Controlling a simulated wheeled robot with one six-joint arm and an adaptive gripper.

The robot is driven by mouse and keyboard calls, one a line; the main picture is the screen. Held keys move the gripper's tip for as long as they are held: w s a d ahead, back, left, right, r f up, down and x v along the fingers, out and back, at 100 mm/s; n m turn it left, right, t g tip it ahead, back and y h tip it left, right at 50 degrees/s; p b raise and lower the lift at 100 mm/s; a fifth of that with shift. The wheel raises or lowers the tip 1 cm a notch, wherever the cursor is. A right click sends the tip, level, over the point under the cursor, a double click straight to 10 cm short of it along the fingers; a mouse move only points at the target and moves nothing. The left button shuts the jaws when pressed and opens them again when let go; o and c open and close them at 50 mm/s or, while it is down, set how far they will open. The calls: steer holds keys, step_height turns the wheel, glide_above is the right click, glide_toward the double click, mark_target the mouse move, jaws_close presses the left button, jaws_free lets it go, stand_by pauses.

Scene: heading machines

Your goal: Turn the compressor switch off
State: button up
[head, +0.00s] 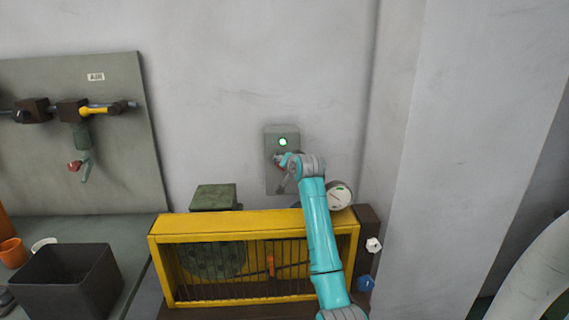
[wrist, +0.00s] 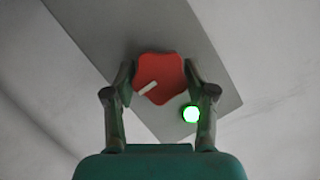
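The compressor switch is a grey wall box (head: 279,136) with a lit green lamp (head: 283,142) above a red knob. In the head view my gripper (head: 283,164) is at the knob and hides most of it. In the wrist view the red knob (wrist: 160,72) bears a short white mark that lies diagonally. My gripper's fingers (wrist: 159,78) stand on either side of the knob and appear to touch both its edges. The green lamp (wrist: 191,113) shines beside the right finger.
Below the box stands a yellow-framed guard (head: 255,221) with a barred front. A round gauge (head: 339,195) is right of my arm. A pillar (head: 430,180) rises at the right. At the left are an AIR panel (head: 125,165) and a dark bin (head: 68,285).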

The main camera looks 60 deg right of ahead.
steer(key=c, duration=0.5)
steer(key=n, duration=0.1)
steer(key=n+g, duration=0.1)
steer(key=shift+w+a+n+g+h, duration=0.1)
steer(key=shift+w+n+g+h, duration=0.05)
steer(key=shift+n+g+h, duration=0.2)
steer(key=n+g+h, duration=0.1)
steer(key=n, duration=0.1)
steer(key=shift+a+n+h, duration=0.1)
steer(key=shift+n+h, duration=0.15)
steer(key=shift+n, duration=0.1)
steer(key=n+g+h, duration=0.1)
steer(key=n+g, duration=0.1)
steer(key=n, duration=0.1)
steer(key=shift+w+n+h, duration=0.2)
steer(key=shift+n+h, duration=0.1)
steer(key=shift+h, duration=0.1)
steer(key=shift+a+f+n+g+h, duration=0.1)
steer(key=shift+n+g+h, duration=0.35)
steer(key=shift+n+h, duration=0.85)
steer(key=shift+n+y, duration=0.3)
steer(key=shift+n, duration=0.2)
